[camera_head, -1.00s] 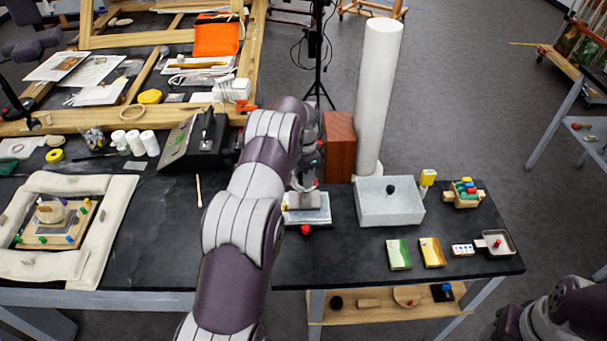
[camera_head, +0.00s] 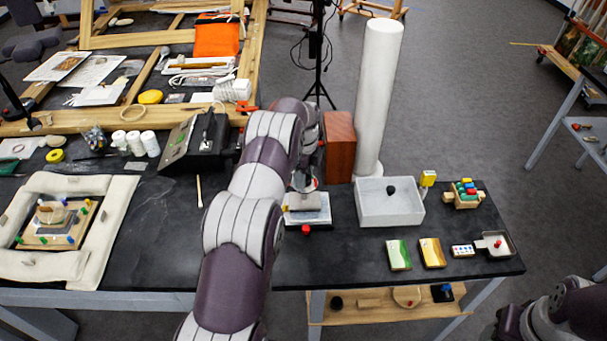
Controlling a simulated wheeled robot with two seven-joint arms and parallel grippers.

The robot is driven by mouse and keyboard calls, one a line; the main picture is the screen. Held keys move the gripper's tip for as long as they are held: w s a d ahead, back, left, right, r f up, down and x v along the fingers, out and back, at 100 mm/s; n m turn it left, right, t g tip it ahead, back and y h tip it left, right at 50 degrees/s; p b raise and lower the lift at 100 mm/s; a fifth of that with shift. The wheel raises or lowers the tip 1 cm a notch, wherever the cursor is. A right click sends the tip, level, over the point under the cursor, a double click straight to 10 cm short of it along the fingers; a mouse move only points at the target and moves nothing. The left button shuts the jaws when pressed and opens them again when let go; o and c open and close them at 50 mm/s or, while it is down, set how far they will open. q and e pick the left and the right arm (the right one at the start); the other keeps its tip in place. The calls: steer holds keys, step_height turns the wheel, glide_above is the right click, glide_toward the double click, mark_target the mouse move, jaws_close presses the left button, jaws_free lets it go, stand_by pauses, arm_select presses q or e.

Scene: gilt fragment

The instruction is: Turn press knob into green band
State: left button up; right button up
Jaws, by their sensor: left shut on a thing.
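A small press with a pale plate (camera_head: 318,217) stands on the black table, just right of my left forearm. A red part (camera_head: 306,230) shows at its front edge and a small yellow part at its left. My left gripper (camera_head: 303,186) is over the top of the press, pointing down, shut on what appears to be the press knob. The knob is mostly hidden by the gripper and arm. The green band cannot be made out at this size. My right arm shows at the lower right corner; its gripper is out of view.
A white-grey tray (camera_head: 402,220) stands right of the press, with a reddish wooden block (camera_head: 339,147) and a tall white roll (camera_head: 379,90) behind. Green (camera_head: 398,255) and yellow-brown (camera_head: 432,252) cards lie front right. A padded frame (camera_head: 110,240) lies at left.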

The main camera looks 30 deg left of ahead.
arm_select(q)
steer(key=shift+w+r+m, duration=0.15)
steer(key=shift+m, duration=0.45)
steer(key=shift+w+r+m, duration=0.1)
steer(key=shift+m, duration=0.8)
steer(key=o, duration=0.9)
steer(key=shift+f, duration=0.1)
steer(key=shift+o, duration=0.8)
steer(key=shift+s+d, duration=0.1)
steer(key=shift+d, duration=0.05)
step_height(320, 180, up, 13)
steer(key=p, duration=1)
steer(key=shift+f+p, duration=0.2)
steer(key=shift+p, duration=0.15)
